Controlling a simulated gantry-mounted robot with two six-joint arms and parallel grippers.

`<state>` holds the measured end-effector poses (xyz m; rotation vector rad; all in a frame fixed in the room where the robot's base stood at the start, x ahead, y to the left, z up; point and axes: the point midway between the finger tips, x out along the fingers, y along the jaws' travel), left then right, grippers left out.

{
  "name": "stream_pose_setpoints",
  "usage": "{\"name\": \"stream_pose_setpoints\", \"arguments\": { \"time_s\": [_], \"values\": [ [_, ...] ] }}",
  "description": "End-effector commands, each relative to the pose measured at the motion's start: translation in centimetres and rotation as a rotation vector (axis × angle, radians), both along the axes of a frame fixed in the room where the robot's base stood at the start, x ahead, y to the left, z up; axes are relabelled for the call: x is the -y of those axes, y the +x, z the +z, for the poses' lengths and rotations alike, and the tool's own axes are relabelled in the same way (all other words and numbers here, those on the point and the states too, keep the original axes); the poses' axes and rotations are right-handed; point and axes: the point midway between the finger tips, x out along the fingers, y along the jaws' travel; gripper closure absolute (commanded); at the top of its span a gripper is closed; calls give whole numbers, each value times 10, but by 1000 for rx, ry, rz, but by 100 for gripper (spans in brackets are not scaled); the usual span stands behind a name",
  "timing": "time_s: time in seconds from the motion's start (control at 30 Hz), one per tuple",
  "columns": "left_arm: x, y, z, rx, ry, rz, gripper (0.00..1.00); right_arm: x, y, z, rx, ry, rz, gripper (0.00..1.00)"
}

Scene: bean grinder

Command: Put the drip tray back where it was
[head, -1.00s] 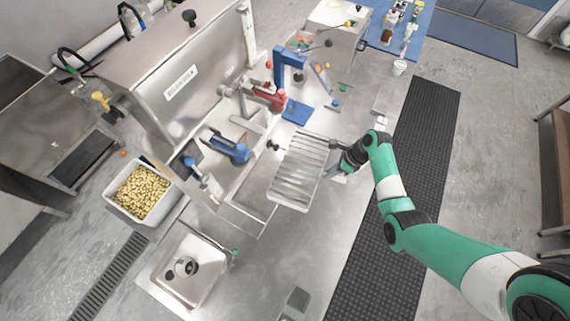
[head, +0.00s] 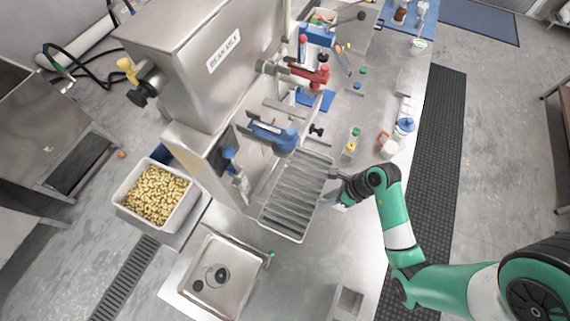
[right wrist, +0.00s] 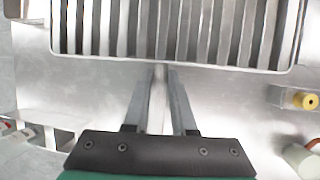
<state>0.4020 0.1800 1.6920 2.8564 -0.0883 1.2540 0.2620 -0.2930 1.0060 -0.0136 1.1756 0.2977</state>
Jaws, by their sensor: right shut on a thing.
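The drip tray (head: 293,200) is a silver, slatted metal tray at the front of the grinder (head: 185,65) in the head view. Its far left edge is near the blue-handled part (head: 272,135) of the machine. My right gripper (head: 338,188) is at the tray's right side, shut on its narrow handle. In the right wrist view, the handle runs between the two grey fingers (right wrist: 160,100), and the tray's slats and front rim (right wrist: 200,64) lie just ahead. I cannot tell whether the tray rests on the surface. My left gripper is not in view.
A sink (head: 213,280) lies in the counter below the tray, and a bin of beans (head: 158,195) stands left. The counter right of the sink is mostly clear.

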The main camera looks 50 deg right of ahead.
Motion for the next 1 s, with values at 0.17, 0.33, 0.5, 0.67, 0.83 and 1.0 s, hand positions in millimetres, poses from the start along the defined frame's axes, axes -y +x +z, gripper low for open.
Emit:
{"name": "stream_pose_setpoints", "arguments": {
  "time_s": [0.17,0.33,0.5,0.67,0.83,1.0],
  "values": [
    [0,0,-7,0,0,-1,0,17,15,-10,3,-2,-2,100],
    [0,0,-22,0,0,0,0,53,46,-33,2,-1,-2,100],
    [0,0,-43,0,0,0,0,83,72,-67,1,1,-1,100],
    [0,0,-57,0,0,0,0,100,87,-92,2,0,-1,100],
    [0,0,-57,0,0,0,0,104,90,-95,3,-1,1,100],
    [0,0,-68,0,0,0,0,106,92,-114,0,1,-1,100]
  ]
}}
